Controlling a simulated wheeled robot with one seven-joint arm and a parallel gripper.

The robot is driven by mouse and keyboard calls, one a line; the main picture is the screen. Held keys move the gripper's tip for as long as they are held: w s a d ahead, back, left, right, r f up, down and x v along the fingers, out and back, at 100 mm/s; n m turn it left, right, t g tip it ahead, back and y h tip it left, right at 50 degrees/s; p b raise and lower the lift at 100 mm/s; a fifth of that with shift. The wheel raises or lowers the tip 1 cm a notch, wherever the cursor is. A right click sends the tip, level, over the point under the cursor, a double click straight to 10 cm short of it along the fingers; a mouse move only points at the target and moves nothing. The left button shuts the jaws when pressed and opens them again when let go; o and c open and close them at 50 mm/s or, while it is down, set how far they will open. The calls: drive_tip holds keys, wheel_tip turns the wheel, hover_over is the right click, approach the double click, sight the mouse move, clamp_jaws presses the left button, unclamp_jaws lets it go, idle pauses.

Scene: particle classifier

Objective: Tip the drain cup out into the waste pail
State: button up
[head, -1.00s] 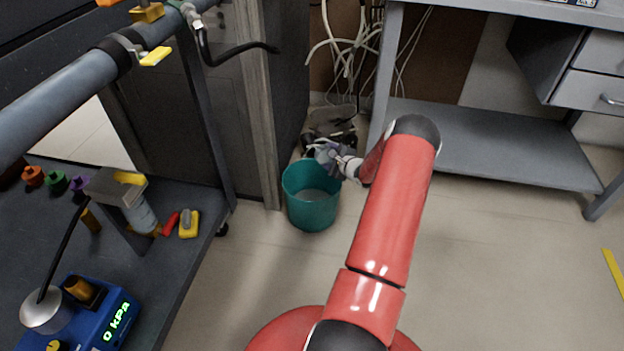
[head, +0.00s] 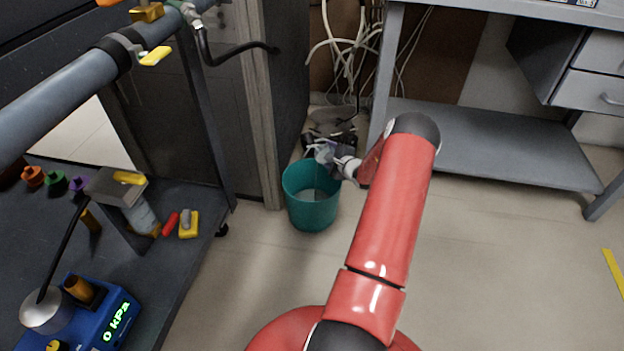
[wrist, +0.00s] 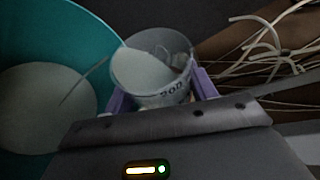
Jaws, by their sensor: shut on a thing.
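The drain cup (wrist: 150,72) is a clear cup with dark printed markings. It is held between the purple fingers of my gripper (wrist: 158,95) in the wrist view. In the head view the cup (head: 324,153) is small, over the back right rim of the pail, and my gripper (head: 335,150) is shut on it. The cup looks tilted; its contents are not clear. The teal waste pail (head: 311,212) stands on the floor, and its wall (wrist: 95,28) fills the left of the wrist view. A thin line runs from the cup's side toward the pail's pale inside; I cannot tell what it is.
A dark cabinet (head: 283,75) stands behind the pail on the left. A grey bench (head: 480,145) with a low shelf is on the right. Loose cables (head: 350,50) hang behind. A dark cart (head: 185,265) stands at left.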

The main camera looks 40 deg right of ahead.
sight(318, 148)
drive_tip(key=shift+r+n+h, duration=0.3)
idle(0.5)
drive_tip(key=shift+a+f+n+t+h+b, duration=0.15)
drive_tip(key=shift+f+n+t+h+b, duration=0.2)
drive_tip(key=shift+n+b, duration=0.3)
idle(0.8)
drive_tip(key=shift+s+a+r+n+t+h+b, duration=0.1)
drive_tip(key=shift+a+r+n+t+h+b, duration=0.1)
drive_tip(key=shift+a+n+b, duration=0.25)
drive_tip(key=shift+a+r+n+t+h+b, duration=0.15)
drive_tip(key=shift+a+n+b, duration=0.15)
drive_tip(key=shift+a+b, duration=0.2)
idle(0.5)
drive_tip(key=shift+a+r+n+b, duration=0.25)
drive_tip(key=shift+n+b, duration=0.35)
drive_tip(key=shift+b, duration=0.35)
idle(0.4)
drive_tip(key=shift+s+a+r+n+t+h, duration=0.1)
drive_tip(key=shift+a+r+n+t+h, duration=0.25)
drive_tip(key=shift+n, duration=0.45)
drive_tip(key=shift+s+a+r+n+t+h, duration=0.15)
drive_tip(key=shift+a+r+n+t, duration=0.15)
drive_tip(key=shift+n+t, duration=0.4)
idle(1.4)
